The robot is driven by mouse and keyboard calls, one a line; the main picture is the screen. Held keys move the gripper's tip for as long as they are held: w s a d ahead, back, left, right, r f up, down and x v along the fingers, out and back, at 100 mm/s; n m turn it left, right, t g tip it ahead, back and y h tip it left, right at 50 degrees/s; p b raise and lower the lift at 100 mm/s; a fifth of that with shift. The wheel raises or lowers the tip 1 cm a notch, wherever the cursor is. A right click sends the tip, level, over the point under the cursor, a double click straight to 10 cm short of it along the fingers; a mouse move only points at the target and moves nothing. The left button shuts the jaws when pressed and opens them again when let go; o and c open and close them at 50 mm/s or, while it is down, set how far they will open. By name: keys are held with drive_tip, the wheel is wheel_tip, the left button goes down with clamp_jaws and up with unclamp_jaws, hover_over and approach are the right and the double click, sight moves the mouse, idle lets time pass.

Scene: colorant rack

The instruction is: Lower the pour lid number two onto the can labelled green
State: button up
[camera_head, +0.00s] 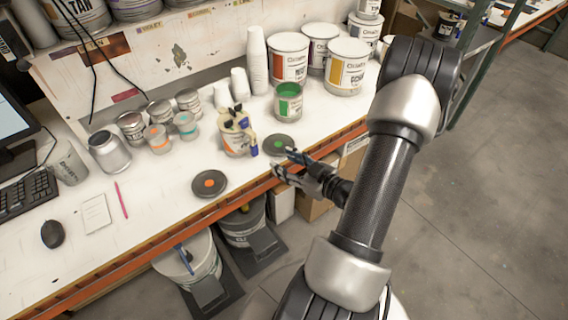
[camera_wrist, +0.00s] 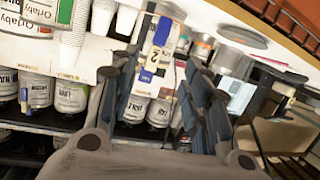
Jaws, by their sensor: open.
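The can with green paint on its top (camera_head: 288,102) stands open-looking on the bench. A white can with a green band (camera_wrist: 30,28), probably the same one, is cut off in the wrist view. A dark round lid with a green dot (camera_head: 279,145) lies flat in front of it. A second dark lid with an orange dot (camera_head: 209,184) lies further left; a grey lid edge shows in the wrist view (camera_wrist: 243,35). I cannot read a number on either lid. My gripper (camera_head: 282,163) is open and empty at the bench's front edge, beside the green-dot lid.
A container with brushes (camera_head: 236,140) stands left of the green-dot lid. Large paint cans (camera_head: 288,60) and stacked white cups (camera_head: 257,60) stand behind the green can. Small tins (camera_head: 160,138) stand further left. The bench between the two lids is clear.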

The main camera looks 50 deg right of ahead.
drive_tip(key=s+m+t, duration=0.1)
drive_tip(key=s+t, duration=0.1)
drive_tip(key=s, duration=0.2)
drive_tip(key=b, duration=0.1)
approach(254, 136)
drive_tip(key=shift+m+t+h, duration=0.3)
drive_tip(key=shift+h, duration=0.1)
drive_tip(key=w, duration=0.3)
drive_tip(key=w+f, duration=0.1)
drive_tip(key=w, duration=0.6)
drive_tip(key=shift+d+f, duration=0.25)
drive_tip(key=shift+f, duration=0.05)
clamp_jaws()
drive_tip(key=shift+r, duration=0.15)
drive_tip(key=shift+r, duration=0.35)
drive_tip(key=shift+r, duration=0.1)
